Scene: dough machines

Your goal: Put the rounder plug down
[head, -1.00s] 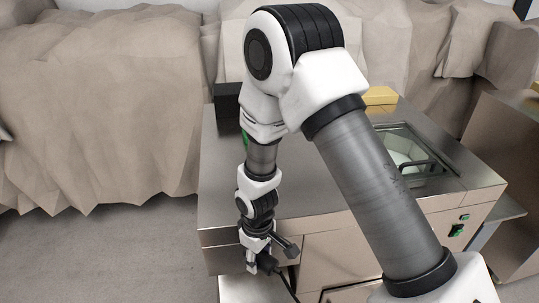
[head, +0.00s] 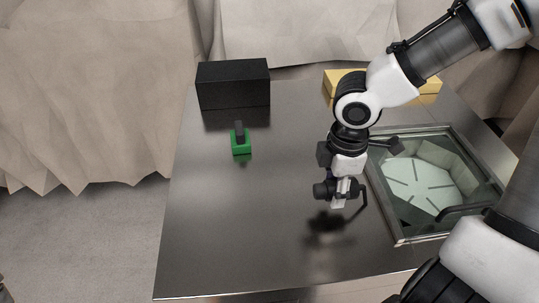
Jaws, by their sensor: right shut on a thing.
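My right gripper (head: 341,198) hangs over the middle of the steel table top (head: 235,225), left of the glass-lidded opening. It is shut on the dark rounder plug (head: 322,190), which points to the left. A dark blurred shadow or reflection lies on the steel below the plug, and the plug appears to be above the surface. The fingers partly hide the plug. My left gripper is not in view.
A green block with a dark upright knob (head: 241,145) stands at the left on the top. A black box (head: 233,86) and a yellow box (head: 343,82) are at the back. The glass lid (head: 392,211) with its dark handle is at right. The front left steel is clear.

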